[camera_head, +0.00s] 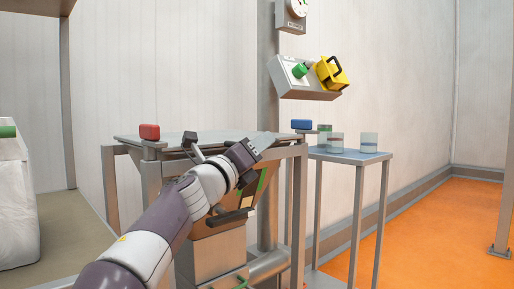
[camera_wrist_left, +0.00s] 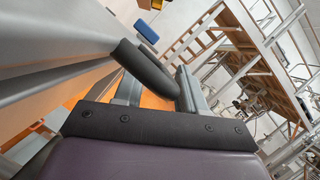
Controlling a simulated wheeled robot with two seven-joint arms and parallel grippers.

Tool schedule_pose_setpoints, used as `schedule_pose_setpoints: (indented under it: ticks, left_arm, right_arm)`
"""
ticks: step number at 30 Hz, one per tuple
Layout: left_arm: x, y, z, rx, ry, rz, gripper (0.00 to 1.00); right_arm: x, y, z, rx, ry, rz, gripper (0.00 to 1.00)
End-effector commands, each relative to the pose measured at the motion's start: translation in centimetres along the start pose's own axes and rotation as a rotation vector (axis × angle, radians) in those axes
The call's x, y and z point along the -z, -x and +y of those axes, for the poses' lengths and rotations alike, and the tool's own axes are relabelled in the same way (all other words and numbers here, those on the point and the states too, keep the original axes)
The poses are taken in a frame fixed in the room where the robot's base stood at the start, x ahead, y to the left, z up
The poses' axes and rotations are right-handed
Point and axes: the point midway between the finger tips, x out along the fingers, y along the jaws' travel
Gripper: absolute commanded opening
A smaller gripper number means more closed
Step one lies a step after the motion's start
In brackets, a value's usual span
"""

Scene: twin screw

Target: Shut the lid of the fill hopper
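The fill hopper (camera_head: 215,252) is a grey metal bin on a frame. Its lid appears to be the flat grey plate (camera_head: 180,138) across the top; whether it lies fully down I cannot tell. My left gripper (camera_head: 262,141) is over the right part of the plate and hides some of it. In the left wrist view, my left gripper's dark finger pads (camera_wrist_left: 180,87) appear to meet, with nothing seen between them. A large grey surface (camera_wrist_left: 50,82) passes close by on the left of that view. Contact cannot be made out. My right gripper is out of view.
A red block (camera_head: 149,131) and a blue block (camera_head: 302,125) sit at either end of the hopper top. A side table (camera_head: 345,155) at right holds several clear jars.

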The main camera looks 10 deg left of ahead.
Motion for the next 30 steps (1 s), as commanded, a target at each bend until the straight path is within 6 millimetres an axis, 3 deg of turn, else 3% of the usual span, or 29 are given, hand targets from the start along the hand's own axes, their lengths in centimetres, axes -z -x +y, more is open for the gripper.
schedule_pose_setpoints:
  ticks: [5, 10, 17, 18, 19, 21, 25, 30]
  left_arm:
    - [-1.4, -0.5, -1.0, 0.001, -0.001, 0.0, 0.4]
    - [-4.1, -1.7, -3.2, 0.002, -0.001, 0.0, 0.4]
    - [-2.8, -2.8, -9.0, 0.014, 0.001, 0.002, 0.4]
    - [-2.7, -3.0, -10.1, 0.016, 0.001, 0.001, 0.46]
    - [-2.7, -3.2, -10.9, 0.017, 0.001, 0.001, 0.4]
    - [-2.4, -3.6, -12.4, 0.015, 0.001, 0.001, 0.4]
    - [-1.9, -4.1, -14.5, 0.008, 0.001, 0.002, 0.4]
    - [-1.6, -4.3, -15.5, 0.003, 0.0, 0.0, 0.4]
  right_arm:
    - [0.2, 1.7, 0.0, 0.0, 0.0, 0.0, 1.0]
    - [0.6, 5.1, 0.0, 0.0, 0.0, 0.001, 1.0]
    - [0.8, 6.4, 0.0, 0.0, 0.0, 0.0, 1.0]
    - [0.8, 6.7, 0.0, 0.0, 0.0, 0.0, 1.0]
    - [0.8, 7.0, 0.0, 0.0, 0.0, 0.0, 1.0]
    - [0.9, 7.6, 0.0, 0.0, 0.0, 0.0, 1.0]
    - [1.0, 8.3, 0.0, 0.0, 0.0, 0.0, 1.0]
    - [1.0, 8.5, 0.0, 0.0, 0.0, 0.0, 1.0]
